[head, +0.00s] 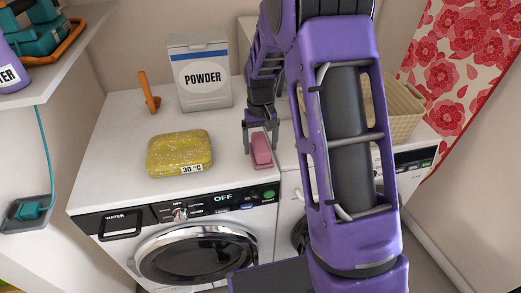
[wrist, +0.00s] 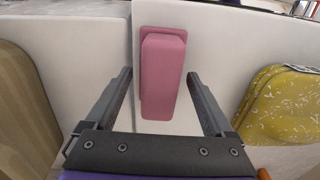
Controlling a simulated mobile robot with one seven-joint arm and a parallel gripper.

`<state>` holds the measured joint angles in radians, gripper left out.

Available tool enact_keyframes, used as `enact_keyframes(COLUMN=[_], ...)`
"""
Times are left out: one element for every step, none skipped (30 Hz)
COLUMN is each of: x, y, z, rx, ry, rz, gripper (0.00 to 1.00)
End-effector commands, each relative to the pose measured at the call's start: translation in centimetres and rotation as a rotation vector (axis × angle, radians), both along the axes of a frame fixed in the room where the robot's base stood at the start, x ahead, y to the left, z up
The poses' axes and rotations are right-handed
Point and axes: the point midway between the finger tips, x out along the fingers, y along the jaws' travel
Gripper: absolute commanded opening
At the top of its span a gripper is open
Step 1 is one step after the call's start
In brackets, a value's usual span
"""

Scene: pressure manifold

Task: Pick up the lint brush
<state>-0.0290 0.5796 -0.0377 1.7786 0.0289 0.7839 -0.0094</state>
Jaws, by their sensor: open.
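The pink lint brush (head: 261,150) lies on the white washing machine top, near its right front edge. In the wrist view the lint brush (wrist: 163,75) shows as a long pink block on a slightly wider pink base. My gripper (head: 261,138) points down over it, with one finger on each side. In the wrist view my gripper (wrist: 160,76) is open, and gaps show between the brush and both fingers. I cannot tell exactly how high the fingertips are above the surface.
A yellow speckled bundle (head: 180,153) labelled 30 °C lies left of the brush. A powder box (head: 200,75) and an orange upright object (head: 149,92) stand behind. A beige basket (head: 402,108) stands on the right, partly behind my arm.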

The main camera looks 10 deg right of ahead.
Motion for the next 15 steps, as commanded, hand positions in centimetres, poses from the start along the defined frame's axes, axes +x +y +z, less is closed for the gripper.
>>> enact_keyframes(x=[0.01,0.01,0.01,0.01,0.01,0.01,0.01,0.01,0.01,0.01,0.01,0.01,0.01,0.01,0.02], y=[0.00,0.00,0.00,0.01,0.01,0.01,0.01,0.01,0.01,0.01,0.01,0.01,0.01,0.01,0.01], z=[-0.04,-0.03,-0.01,-0.01,-0.01,0.00,0.00,0.01,0.01,0.01,0.01,0.02,0.02,0.02,0.02], rx=[0.000,0.000,0.000,0.000,0.000,0.000,0.000,0.000,0.000,0.000,0.000,0.000,0.000,0.000,0.000], ry=[0.000,0.000,-0.001,0.000,0.000,0.000,0.000,0.000,0.000,0.000,0.000,0.000,0.000,0.000,0.000], rz=[0.000,0.000,0.000,0.000,0.000,0.000,0.000,0.000,0.000,0.000,0.000,0.000,0.000,0.000,0.000], gripper=[0.88,0.88,0.88,0.88,0.88,0.84,0.79,0.73,0.66,0.60,0.55,0.48,0.42,0.37,0.30])
